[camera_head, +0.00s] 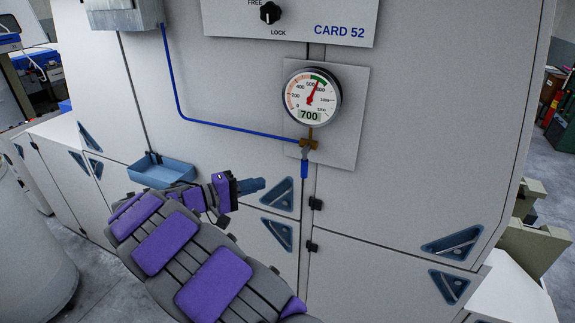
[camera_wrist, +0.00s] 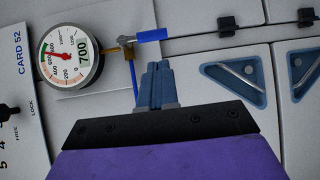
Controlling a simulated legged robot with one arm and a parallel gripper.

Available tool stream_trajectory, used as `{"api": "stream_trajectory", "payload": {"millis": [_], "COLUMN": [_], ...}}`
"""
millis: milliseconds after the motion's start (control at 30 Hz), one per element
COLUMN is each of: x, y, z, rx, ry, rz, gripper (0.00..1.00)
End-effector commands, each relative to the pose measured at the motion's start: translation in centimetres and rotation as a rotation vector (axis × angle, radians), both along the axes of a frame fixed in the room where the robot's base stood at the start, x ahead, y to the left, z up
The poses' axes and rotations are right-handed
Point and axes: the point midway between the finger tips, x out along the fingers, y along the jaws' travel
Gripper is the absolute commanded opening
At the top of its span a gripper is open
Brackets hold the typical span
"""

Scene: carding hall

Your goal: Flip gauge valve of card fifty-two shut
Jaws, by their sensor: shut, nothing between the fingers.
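The gauge valve (camera_head: 308,143) is a small brass fitting below the round gauge (camera_head: 311,97) on the card 52 panel. Its blue lever (camera_head: 304,169) hangs straight down, in line with the gauge stem and crosswise to the blue pipe. In the wrist view the lever (camera_wrist: 152,35) lies beyond my fingertips, and the gauge (camera_wrist: 70,56) shows at left. The gauge display reads 700, with the needle at the green band. My gripper (camera_head: 262,184) is shut and empty, left of and slightly below the lever, apart from it. Its blue fingers (camera_wrist: 157,68) point toward the valve area.
A blue pipe (camera_head: 225,127) runs along the panel to the valve. A FREE/LOCK knob (camera_head: 270,13) sits above the gauge. A blue tray (camera_head: 161,170) is left of my gripper. Black latches (camera_head: 315,203) and triangular blue recesses (camera_head: 278,194) lie below. The panel right of the gauge is clear.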

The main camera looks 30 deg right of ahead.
Motion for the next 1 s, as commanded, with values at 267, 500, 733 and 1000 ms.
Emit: {"api": "stream_trajectory", "payload": {"millis": [267,500,733,1000], "x": [2.9,3.1,3.1,3.2], "y": [2.2,2.3,2.0,-1.8], "z": [0.2,0.2,0.2,0.2], "rx": [-0.069,-0.073,-0.073,-0.073], "ry": [-0.040,-0.044,-0.043,-0.040], "rz": [0.064,0.067,0.065,0.062], "gripper": [0.00,0.00,0.00,0.00]}}
